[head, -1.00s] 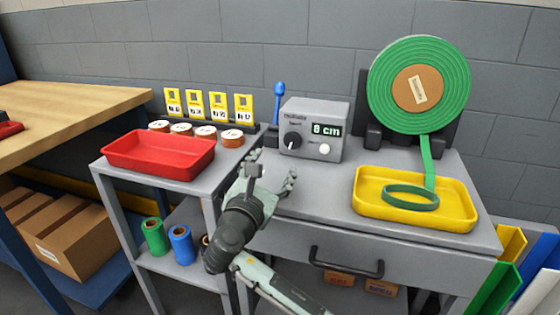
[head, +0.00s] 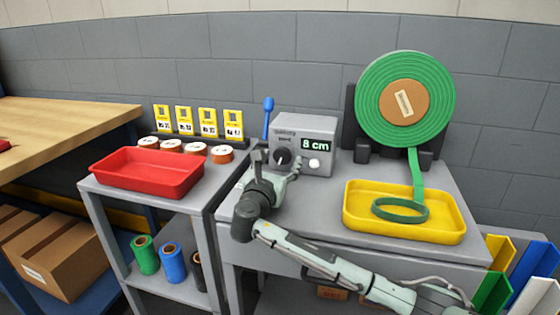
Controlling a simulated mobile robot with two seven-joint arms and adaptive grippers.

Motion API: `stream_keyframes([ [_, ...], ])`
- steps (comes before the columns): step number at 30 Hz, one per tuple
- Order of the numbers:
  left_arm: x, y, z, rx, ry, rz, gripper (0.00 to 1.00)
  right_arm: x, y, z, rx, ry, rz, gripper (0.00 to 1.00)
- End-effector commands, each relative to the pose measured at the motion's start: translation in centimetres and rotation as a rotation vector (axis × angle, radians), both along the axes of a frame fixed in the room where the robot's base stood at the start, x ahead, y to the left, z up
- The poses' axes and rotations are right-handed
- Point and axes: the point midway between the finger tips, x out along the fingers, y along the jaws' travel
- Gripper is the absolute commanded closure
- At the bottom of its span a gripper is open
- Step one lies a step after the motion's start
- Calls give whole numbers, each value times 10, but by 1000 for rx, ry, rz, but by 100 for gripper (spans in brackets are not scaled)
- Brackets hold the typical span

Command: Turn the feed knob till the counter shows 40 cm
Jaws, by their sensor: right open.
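The grey feed box (head: 318,127) stands at the back of the grey table, and its counter (head: 316,144) reads 8 cm. The black feed knob (head: 283,157) is on the left of its front face, with a white button (head: 314,162) to the right. My right gripper (head: 277,163) is open just in front of the knob, its fingers to either side of it. I cannot tell whether they touch it. My left gripper is not in view. A large green roll (head: 372,95) stands to the right, its strip hanging down to a loop (head: 400,210) in the yellow tray (head: 359,225).
A blue-handled lever (head: 267,112) stands left of the box. The red tray (head: 148,171), several small rolls and yellow cards (head: 208,122) are on the left stand. Coloured rolls (head: 173,262) sit below. The table between gripper and yellow tray is clear.

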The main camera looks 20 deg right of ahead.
Motion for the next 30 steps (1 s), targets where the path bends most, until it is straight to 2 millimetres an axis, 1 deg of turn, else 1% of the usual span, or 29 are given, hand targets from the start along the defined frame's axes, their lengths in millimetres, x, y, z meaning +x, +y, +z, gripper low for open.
stream_keyframes([
  [3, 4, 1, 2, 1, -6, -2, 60, 0, 0, 0, 0, 0, 0, 39],
  [15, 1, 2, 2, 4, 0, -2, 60, 0, 0, 0, 0, 0, 0, 88],
  [23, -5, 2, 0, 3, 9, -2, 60, -1, 0, -1, 20, -12, -1, 89],
  [30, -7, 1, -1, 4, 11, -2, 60, 0, 1, -1, 118, -77, -2, 89],
])
